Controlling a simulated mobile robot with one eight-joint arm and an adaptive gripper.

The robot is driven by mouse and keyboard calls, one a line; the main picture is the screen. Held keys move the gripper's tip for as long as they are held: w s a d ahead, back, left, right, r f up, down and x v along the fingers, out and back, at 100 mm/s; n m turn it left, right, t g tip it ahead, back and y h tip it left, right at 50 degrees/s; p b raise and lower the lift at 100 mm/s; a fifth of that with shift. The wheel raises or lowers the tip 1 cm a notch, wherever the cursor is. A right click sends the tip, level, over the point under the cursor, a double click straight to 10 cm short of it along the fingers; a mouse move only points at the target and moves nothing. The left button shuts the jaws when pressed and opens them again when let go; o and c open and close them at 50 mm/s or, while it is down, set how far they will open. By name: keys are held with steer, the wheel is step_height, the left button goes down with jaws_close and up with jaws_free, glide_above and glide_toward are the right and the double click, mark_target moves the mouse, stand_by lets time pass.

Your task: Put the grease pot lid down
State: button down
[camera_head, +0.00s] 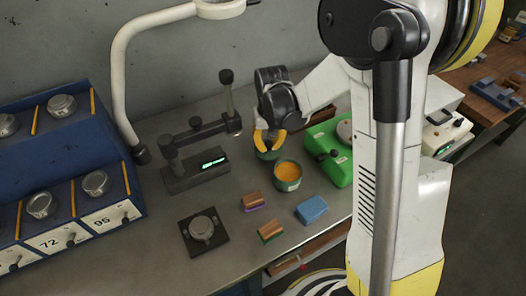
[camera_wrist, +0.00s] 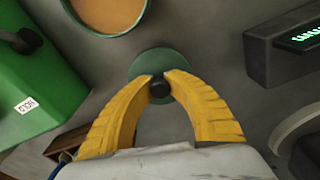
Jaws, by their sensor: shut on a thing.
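The grease pot (camera_head: 288,184) is a green round pot with orange grease inside, and it stands open on the bench. It also shows at the top of the wrist view (camera_wrist: 108,14). The grease pot lid (camera_wrist: 150,62) is a green disc with a dark knob. My gripper (camera_wrist: 159,87) has its yellow fingers closed on that knob. In the head view my gripper (camera_head: 269,141) is just behind the pot, with the lid (camera_head: 268,155) below the fingers. I cannot tell whether the lid touches the bench.
A green box (camera_head: 328,150) stands right of the pot. A dark device with a lit display (camera_head: 198,170) is to the left. Small blocks (camera_head: 312,208) and a black plate with a round metal piece (camera_head: 202,229) lie in front. Bare bench (camera_head: 150,235) shows at front left.

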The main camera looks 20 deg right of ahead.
step_height(320, 180, down, 3)
steer(key=shift+w+r+b, duration=0.1)
steer(key=shift+r+b, duration=0.1)
steer(key=shift+b, duration=0.25)
steer(key=shift+r, duration=0.15)
steer(key=shift+f, duration=0.2)
steer(key=c, duration=1.4)
jaws_free()
steer(key=shift+o, duration=0.2)
steer(key=shift+r, duration=0.15)
